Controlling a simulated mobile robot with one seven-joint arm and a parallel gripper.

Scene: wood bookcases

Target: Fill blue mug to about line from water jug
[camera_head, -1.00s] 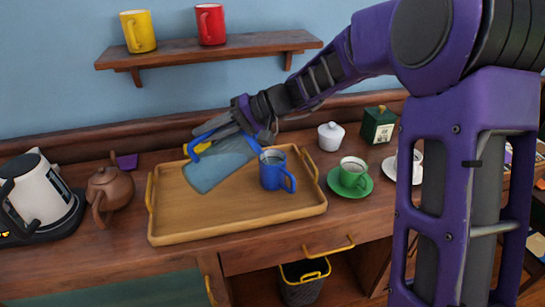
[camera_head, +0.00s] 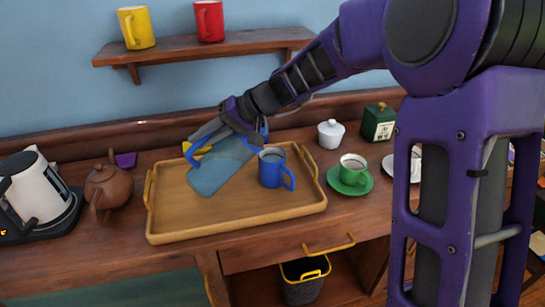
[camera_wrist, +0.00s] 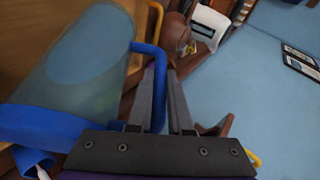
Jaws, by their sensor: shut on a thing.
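The water jug (camera_head: 222,168) is see-through blue-grey with a blue rim and handle. It is held tilted above the tray, base toward the lower left and rim end up at the right, close to the blue mug (camera_head: 271,169). The mug stands upright on the wooden tray (camera_head: 235,222), handle to the right. Something greyish shows inside it; its level and any line cannot be made out. My gripper (camera_head: 207,133) is shut on the jug's handle. In the wrist view the blue handle (camera_wrist: 161,90) lies between the fingers, with the jug body (camera_wrist: 90,60) at left.
A brown teapot (camera_head: 107,187) and a white kettle (camera_head: 35,190) are left. A wall shelf (camera_head: 205,48) with yellow and red mugs is above. The tray's front is clear.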

